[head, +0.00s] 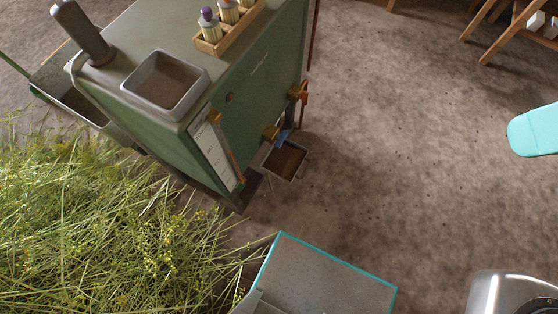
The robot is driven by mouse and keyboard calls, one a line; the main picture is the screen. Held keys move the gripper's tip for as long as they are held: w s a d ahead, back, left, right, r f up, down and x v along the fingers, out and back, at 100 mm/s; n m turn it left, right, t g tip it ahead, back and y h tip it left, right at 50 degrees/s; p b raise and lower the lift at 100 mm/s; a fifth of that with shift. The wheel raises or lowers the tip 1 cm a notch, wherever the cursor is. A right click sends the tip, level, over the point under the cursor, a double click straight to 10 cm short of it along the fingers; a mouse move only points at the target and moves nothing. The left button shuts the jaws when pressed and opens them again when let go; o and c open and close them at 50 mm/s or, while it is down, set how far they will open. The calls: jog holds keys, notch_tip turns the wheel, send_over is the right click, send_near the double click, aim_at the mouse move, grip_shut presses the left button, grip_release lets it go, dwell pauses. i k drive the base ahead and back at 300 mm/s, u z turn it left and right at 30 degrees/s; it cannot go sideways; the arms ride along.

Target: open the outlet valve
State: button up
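The green still (250,95) stands at the upper left, its front facing right. A small brass fitting (270,132) with a blue part (282,136) sticks out low on that front, just above a small open tray (287,161); it looks like the outlet valve. Whether it is open or shut is too small to tell. A second, orange-brown fitting (298,92) is higher and to the right. My gripper is not in view.
A sight gauge with a white scale (211,155) is on the still's corner. Small bottles (228,12) stand in a wooden rack on top, beside a grey basin (165,80). Cut herbs (100,235) heap at left. Floor (400,150) right of the still is clear.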

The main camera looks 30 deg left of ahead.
aim_at(305, 96)
jog(key=u, duration=1)
jog(key=i, duration=0.1)
jog(key=u, duration=0.1)
jog(key=k, duration=0.55)
jog(key=z, duration=0.85)
jog(key=i, duration=0.8)
jog(key=z, duration=0.2)
